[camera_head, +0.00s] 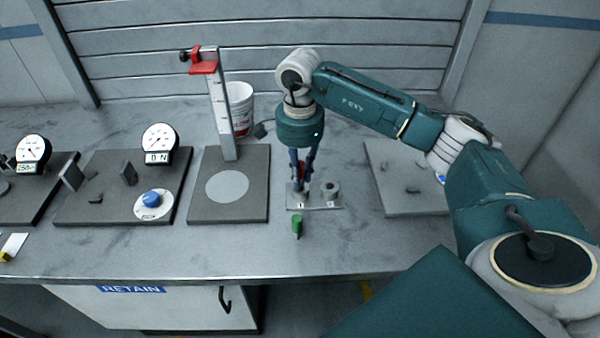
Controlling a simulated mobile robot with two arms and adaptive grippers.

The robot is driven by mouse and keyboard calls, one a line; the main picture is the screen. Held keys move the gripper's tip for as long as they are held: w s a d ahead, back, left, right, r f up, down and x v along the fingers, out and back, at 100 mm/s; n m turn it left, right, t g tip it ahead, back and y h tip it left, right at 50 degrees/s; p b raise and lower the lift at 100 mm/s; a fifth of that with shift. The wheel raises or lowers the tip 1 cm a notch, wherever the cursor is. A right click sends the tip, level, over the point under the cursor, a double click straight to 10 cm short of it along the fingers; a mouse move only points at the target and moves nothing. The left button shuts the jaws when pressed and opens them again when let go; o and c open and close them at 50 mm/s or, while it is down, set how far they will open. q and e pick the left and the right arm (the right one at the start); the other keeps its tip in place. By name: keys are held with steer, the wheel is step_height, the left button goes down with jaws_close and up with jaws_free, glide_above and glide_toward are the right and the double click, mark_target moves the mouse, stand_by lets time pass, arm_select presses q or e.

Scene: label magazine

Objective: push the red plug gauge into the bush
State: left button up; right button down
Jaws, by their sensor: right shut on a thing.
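My right gripper (302,187) points down over a small grey plate (322,207) near the middle of the bench. It is shut on the red plug gauge (302,170), of which only a little red shows between the fingers. The gauge is over the left part of the plate, at a bush (302,196) mostly hidden by the fingers; I cannot tell how deep it sits. A second bush (331,187) with an open hole stands on the right part of the plate. My left gripper is not in view.
A green plug gauge (297,225) is on the bench in front of the plate. A height stand (221,115) on a dark base is to the left, with a white tub (240,100) behind. Dial gauge fixtures (160,140) stand further left. A grey plate (400,180) lies right.

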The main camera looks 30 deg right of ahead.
steer(key=shift+f+b, duration=0.8)
steer(key=shift+f, duration=0.25)
steer(key=c, duration=1.6)
jaws_free()
steer(key=shift+o, duration=0.2)
steer(key=shift+r, duration=0.1)
step_height(320, 180, up, 12)
steer(key=shift+f, duration=0.1)
